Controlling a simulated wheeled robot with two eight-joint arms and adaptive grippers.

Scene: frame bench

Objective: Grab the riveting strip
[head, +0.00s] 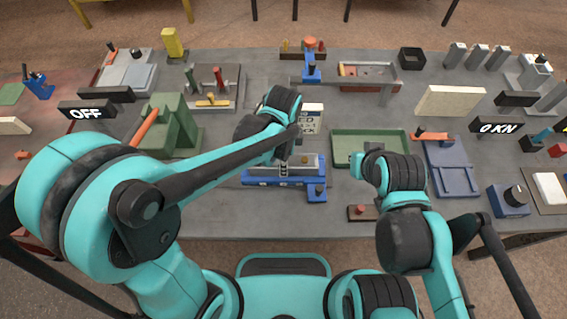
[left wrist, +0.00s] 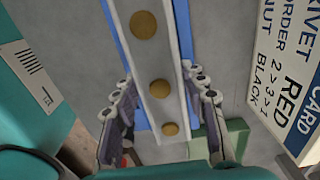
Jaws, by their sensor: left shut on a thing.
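The riveting strip (left wrist: 152,60) is a pale grey bar with round brass rivets, running between the fingers in the left wrist view. My left gripper (left wrist: 158,80) is shut on it, one finger on each side. A blue fixture (head: 272,183) lies beneath the left wrist in the head view; blue edges flank the strip in the wrist view. I cannot tell whether the strip still touches the fixture. In the head view my left forearm hides the left fingers. My right arm is bent at the right of centre, and its fingers do not show.
A white rivet card (left wrist: 290,75) stands close by the left gripper. A green tray (head: 370,136) lies to the right of the fixture, and a green block (head: 168,128) to its left. A blue tray (head: 452,168) and a small brown block with a red knob (head: 362,212) are near my right arm.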

